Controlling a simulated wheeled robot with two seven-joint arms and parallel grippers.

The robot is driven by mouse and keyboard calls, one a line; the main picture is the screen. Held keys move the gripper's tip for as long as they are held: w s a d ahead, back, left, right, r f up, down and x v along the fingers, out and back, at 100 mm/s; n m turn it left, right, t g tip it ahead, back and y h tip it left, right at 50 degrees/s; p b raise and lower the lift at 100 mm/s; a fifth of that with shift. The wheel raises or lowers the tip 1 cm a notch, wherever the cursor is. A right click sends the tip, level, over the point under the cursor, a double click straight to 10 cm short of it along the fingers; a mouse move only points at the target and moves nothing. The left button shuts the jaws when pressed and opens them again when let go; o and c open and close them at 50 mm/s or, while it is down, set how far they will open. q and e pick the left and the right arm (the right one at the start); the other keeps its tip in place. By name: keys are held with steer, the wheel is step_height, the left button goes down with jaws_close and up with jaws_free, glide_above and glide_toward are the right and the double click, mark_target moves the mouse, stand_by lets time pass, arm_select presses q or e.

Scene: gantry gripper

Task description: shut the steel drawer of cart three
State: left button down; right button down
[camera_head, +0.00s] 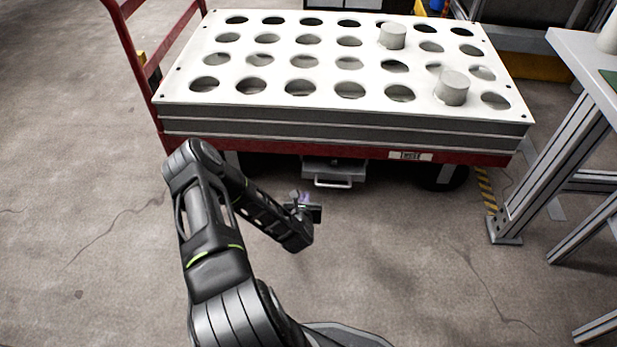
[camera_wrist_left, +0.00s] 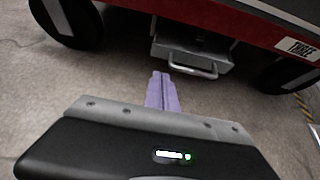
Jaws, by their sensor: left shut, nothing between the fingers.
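The steel drawer (camera_head: 334,174) is a small grey box with a bar handle, under the red deck of the cart (camera_head: 275,149). It juts out a little past the deck's front edge. In the left wrist view the drawer (camera_wrist_left: 182,50) and its pale handle (camera_wrist_left: 190,68) are ahead of the gripper. My left gripper (camera_head: 305,199) is in front of the drawer, slightly left of the handle and apart from it. Its purple fingers (camera_wrist_left: 161,92) are together and hold nothing. The label on the cart (camera_wrist_left: 298,47) reads three in the wrist view. My right gripper is not in view.
The cart carries a white tray (camera_head: 300,78) with round holes and grey cylinders (camera_head: 452,87). Its dark wheels (camera_wrist_left: 68,20) stand either side of the drawer. A metal-framed table (camera_head: 585,60) stands at the right. The floor before the cart is clear.

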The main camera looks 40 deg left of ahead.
arm_select(q)
steer(key=b, duration=0.5)
glide_toward(309, 173)
step_height(309, 173, down, 4)
steer(key=w+a+b, duration=0.1)
steer(key=w+a, duration=0.1)
steer(key=w, duration=0.1)
steer(key=shift+w+a+r+b, duration=0.2)
steer(key=shift+w+a+b, duration=0.1)
steer(key=shift+a+b, duration=0.1)
steer(key=shift+w+a+r, duration=0.1)
steer(key=shift+w+a, duration=0.15)
steer(key=shift+w, duration=0.1)
